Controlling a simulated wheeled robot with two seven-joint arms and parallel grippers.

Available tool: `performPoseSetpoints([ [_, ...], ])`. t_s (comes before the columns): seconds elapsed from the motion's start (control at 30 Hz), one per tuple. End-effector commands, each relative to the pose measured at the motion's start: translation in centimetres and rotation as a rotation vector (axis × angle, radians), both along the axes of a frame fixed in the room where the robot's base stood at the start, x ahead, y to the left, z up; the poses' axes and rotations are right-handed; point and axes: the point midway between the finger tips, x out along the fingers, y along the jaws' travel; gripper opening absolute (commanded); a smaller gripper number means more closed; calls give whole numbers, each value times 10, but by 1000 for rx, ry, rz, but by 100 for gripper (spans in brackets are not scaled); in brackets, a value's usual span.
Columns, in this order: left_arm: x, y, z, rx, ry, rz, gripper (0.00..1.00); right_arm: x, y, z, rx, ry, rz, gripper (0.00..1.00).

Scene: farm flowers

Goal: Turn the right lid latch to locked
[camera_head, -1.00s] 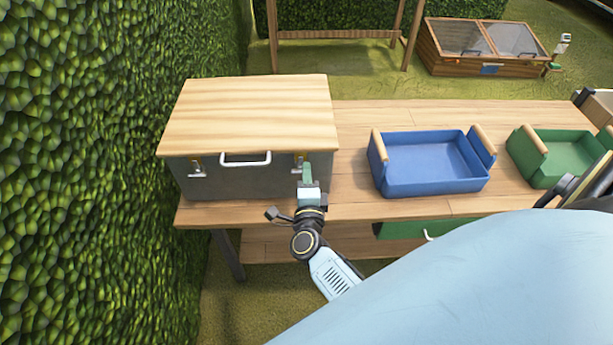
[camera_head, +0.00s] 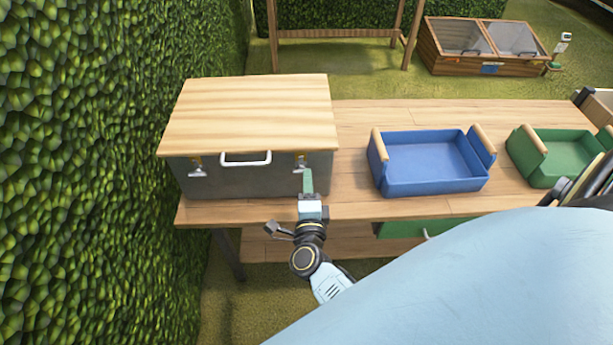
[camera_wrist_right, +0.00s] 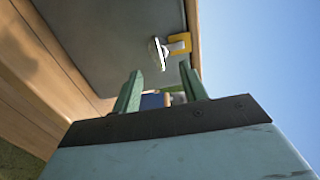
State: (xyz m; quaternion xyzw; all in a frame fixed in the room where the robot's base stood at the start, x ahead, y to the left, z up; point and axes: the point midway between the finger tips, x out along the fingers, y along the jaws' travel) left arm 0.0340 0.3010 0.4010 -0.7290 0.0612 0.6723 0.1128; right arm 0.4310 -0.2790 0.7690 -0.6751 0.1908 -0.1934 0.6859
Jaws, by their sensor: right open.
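The box (camera_head: 240,180) has grey walls and a closed wooden lid (camera_head: 250,115). Its right lid latch (camera_head: 300,167) is a small silver lever by a yellow plate at the front right, just under the lid edge. In the right wrist view the latch (camera_wrist_right: 157,52) shows beyond the fingertips. The left latch (camera_head: 197,170) looks alike. My right gripper (camera_head: 308,180) is in front of the right latch; its green fingers (camera_wrist_right: 161,75) are apart with nothing between them, clear of the latch. My left gripper is not in view.
A white handle (camera_head: 246,160) sits between the latches. A blue tray (camera_head: 430,185) and a green tray (camera_head: 560,165) stand right of the box on the wooden table (camera_head: 360,120). A hedge (camera_head: 110,150) closes off the left.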

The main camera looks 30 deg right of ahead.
Motion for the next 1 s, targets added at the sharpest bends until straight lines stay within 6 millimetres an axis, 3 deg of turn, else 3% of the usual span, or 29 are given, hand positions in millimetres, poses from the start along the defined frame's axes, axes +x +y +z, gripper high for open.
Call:
performPoseSetpoints([
  [0.2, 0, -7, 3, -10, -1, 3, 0, -45, 28, -1, 3, 4, 1, 43],
  [0.43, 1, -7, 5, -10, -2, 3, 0, -76, 47, -1, 1, 4, 2, 43],
  [1.0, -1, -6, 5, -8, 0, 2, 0, -85, 53, 0, 1, 2, 1, 43],
])
